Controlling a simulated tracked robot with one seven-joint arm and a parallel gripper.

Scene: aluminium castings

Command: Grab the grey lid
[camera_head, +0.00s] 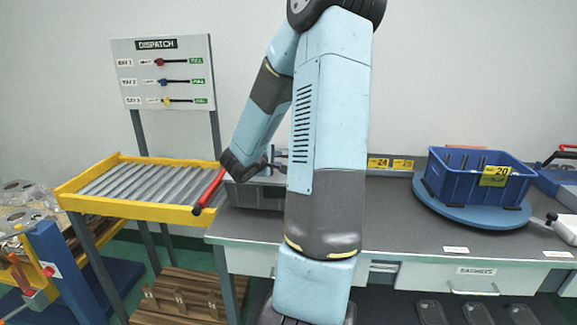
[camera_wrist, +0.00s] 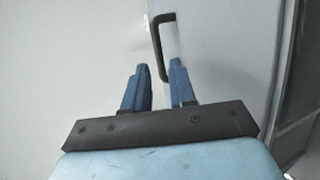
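In the wrist view a black bar handle (camera_wrist: 155,40) stands out from a pale grey flat panel (camera_wrist: 225,55). This may be the grey lid, but I cannot tell for sure. My gripper (camera_wrist: 156,68) is open, its two blue fingers apart. The handle's lower end shows between the fingertips, nearer the right one; whether it touches is unclear. In the head view my arm hides most of the gripper, and only small dark parts show beside a grey bin (camera_head: 262,195) on the bench.
A yellow-framed roller rack (camera_head: 150,185) stands left, with a red bar at its right end. A dispatch board (camera_head: 165,75) stands behind it. A blue crate (camera_head: 470,185) sits on a round blue turntable (camera_head: 440,205) at the right. The bench middle (camera_head: 390,225) is clear.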

